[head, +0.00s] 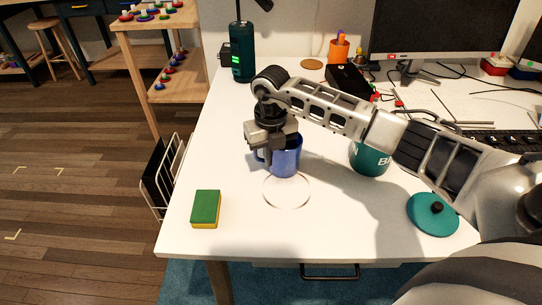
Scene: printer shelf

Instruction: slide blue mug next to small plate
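The blue mug (288,159) stands upright on the white table, with its handle to the left. The small plate (287,203) is a pale, flat disc just in front of it. The mug's base overlaps the plate's far rim in the picture; I cannot tell if they touch. My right gripper (267,160) reaches in from the right and points down at the mug's left side, by the handle. It partly hides the mug's rim and handle. Its finger gap is unclear, so I cannot tell whether it grips the mug. My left gripper is not in view.
A green and yellow sponge (206,208) lies left of the plate. A teal mug (370,158) stands to the right, partly behind my arm. A teal lid (433,214) lies at the right front. A dark green canister (242,52) stands at the back left.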

